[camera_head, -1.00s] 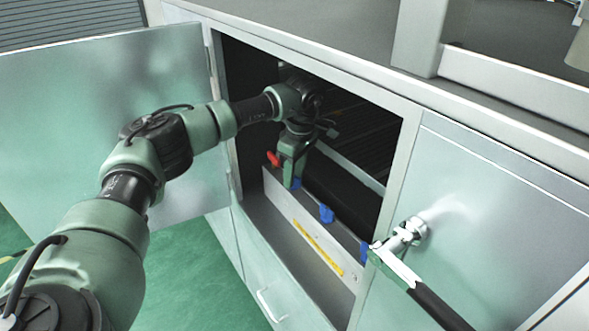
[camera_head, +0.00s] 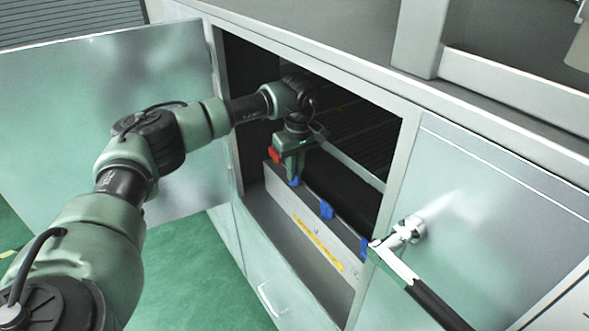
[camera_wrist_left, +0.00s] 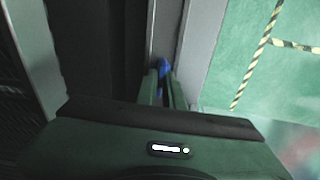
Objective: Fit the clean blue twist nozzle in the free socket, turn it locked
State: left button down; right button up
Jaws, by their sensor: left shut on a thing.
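My left gripper (camera_head: 293,172) reaches down inside the open cabinet at the far end of a grey bar (camera_head: 300,222). It is shut on a blue twist nozzle (camera_head: 295,181), whose lower part shows below the fingers at the bar. In the left wrist view the blue nozzle (camera_wrist_left: 165,66) shows between the finger ends (camera_wrist_left: 166,84). I cannot tell how deep it sits in its socket, which is hidden. Two more blue nozzles, one mid-bar (camera_head: 326,210) and one at the near end (camera_head: 364,249), stand along the bar. My right gripper is not in view.
A red part (camera_head: 275,155) is beside my left gripper. The open door (camera_head: 90,120) is on the left. A chrome latch with a black handle (camera_head: 405,270) sticks out at right, close to the near nozzle. The cabinet frame (camera_head: 396,160) bounds the opening.

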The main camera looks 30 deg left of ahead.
pick_arm(q)
jog(key=c, duration=1.5)
grip_release()
jog(key=shift+o, duration=0.2)
